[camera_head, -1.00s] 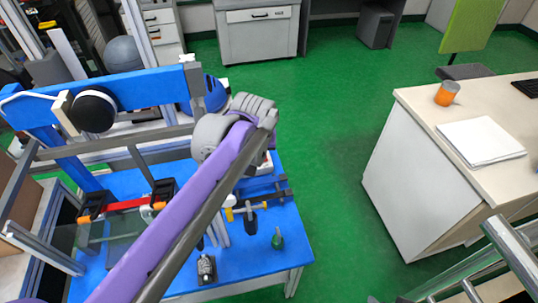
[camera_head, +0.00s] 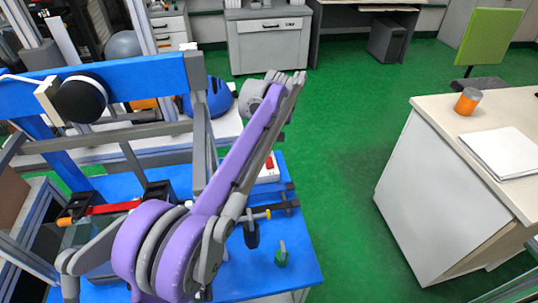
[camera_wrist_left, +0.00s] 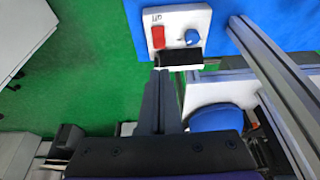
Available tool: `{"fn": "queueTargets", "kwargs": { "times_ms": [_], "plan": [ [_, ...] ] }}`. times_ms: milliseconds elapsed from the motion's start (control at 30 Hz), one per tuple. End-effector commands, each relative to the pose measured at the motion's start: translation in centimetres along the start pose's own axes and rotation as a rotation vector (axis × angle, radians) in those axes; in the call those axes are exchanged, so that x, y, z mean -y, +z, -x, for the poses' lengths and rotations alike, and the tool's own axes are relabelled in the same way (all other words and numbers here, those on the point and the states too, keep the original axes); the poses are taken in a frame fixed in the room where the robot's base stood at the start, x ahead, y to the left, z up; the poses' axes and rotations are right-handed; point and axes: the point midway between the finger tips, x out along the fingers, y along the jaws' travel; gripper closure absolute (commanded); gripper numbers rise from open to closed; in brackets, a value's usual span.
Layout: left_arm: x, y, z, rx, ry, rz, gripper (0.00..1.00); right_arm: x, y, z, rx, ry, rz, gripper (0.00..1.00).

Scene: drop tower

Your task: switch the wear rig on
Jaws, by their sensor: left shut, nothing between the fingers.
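A white control box (camera_wrist_left: 176,18) lies on the blue tabletop in the left wrist view. It carries a red rocker switch (camera_wrist_left: 157,37), a blue knob (camera_wrist_left: 192,37) and a black block (camera_wrist_left: 180,56) at its lower edge. The switch position cannot be told. In the head view the box (camera_head: 263,178) shows partly, beside my arm, with its red switch (camera_head: 269,162). My left gripper (camera_wrist_left: 161,72) is shut and empty, its tips just below the box in the wrist picture; contact cannot be told. In the head view its fingers are hidden. My right gripper is not in view.
A blue beam frame (camera_head: 150,78) with a black wheel (camera_head: 80,97) stands at the left. Grey posts rise near the box. A green-topped object (camera_head: 281,257) and a clamp (camera_head: 251,236) are on the tabletop. A desk (camera_head: 425,185) stands right; green floor lies between.

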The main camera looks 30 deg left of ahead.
Motion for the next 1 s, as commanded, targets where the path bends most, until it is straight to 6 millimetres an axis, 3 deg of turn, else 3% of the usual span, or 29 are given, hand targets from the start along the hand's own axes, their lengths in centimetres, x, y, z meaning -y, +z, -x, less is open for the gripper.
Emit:
{"fn": "queueTargets", "kwargs": {
  "times_ms": [133, 267, 700, 1000],
  "plan": [
    [0.0, 0.0, -0.7, 0.0, 0.0, 0.0, 1.0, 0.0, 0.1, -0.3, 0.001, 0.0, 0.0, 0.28],
    [0.0, 0.1, -2.7, 0.0, 0.0, -0.001, 1.0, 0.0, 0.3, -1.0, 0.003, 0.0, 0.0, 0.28],
    [0.0, 0.1, -11.7, 0.0, 0.0, -0.001, 1.0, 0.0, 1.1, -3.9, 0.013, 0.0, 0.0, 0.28],
    [0.0, 0.0, -14.0, 0.0, 0.0, -0.001, 1.0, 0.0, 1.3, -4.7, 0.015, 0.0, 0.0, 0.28]
  ]
}}
